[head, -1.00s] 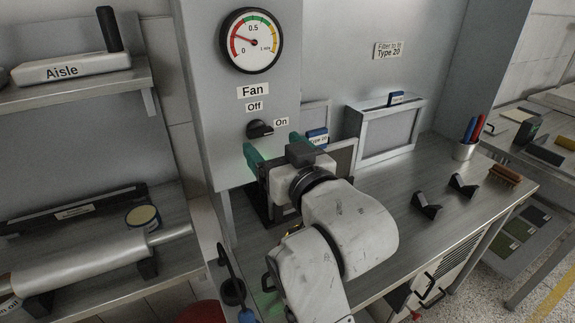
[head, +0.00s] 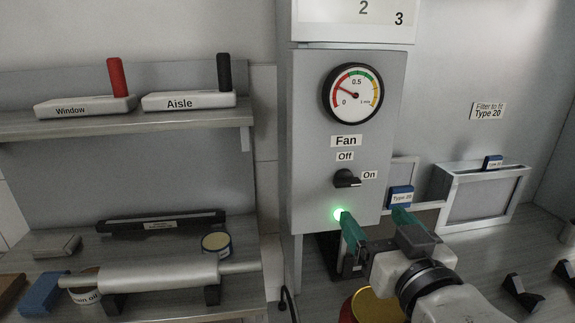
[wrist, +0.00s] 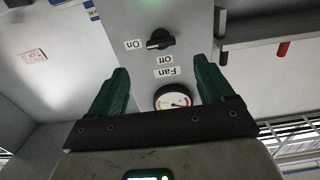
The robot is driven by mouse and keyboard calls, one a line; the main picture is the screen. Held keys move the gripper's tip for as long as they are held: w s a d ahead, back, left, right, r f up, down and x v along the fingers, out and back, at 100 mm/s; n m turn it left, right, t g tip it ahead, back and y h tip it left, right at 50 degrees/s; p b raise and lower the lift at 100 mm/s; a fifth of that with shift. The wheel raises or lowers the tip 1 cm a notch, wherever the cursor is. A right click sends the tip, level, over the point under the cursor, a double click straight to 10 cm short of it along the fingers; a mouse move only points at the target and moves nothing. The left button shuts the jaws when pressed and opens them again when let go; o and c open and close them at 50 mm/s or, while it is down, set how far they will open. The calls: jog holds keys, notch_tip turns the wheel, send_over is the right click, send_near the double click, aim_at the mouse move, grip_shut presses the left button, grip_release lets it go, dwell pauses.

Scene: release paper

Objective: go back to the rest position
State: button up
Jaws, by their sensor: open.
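My gripper (head: 377,232) is open and empty, with two green fingers, in front of the lower part of the grey fan panel (head: 312,150). In the wrist view my gripper (wrist: 162,85) shows its fingers spread apart, with the panel upside down beyond them. The black fan knob (head: 347,179) is above and left of the fingers in the head view, and its handle points toward the "On" label (head: 370,175). It also shows in the wrist view (wrist: 160,40). A green light (head: 339,214) glows below the knob. The gauge (head: 353,93) needle is in the red zone.
A shelf (head: 125,124) at left holds two labelled blocks, Window (head: 85,105) and Aisle (head: 188,100). Below it a roller (head: 160,273) and a tin (head: 216,244) stand on a bench. Framed filters (head: 485,193) stand to the right of the gripper.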

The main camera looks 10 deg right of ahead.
jog(key=s+d+f+g, duration=0.2)
jog(key=s+f+g, duration=0.1)
jog(key=f, duration=0.6)
jog(key=s+d+f+g, duration=0.2)
jog(key=s+f+g, duration=0.15)
jog(key=f, duration=0.55)
jog(key=s+d+f+g, duration=0.2)
jog(key=s+f+g, duration=0.1)
jog(key=f, duration=0.6)
jog(key=s+d+f+g, duration=0.1)
jog(key=s+f+g, duration=0.2)
jog(key=s+f, duration=0.3)
jog(key=s+f+g, duration=0.4)
jog(key=s+f, duration=0.3)
jog(key=s, duration=0.5)
jog(key=shift+s+d+f, duration=0.25)
jog(key=shift+s+d, duration=0.1)
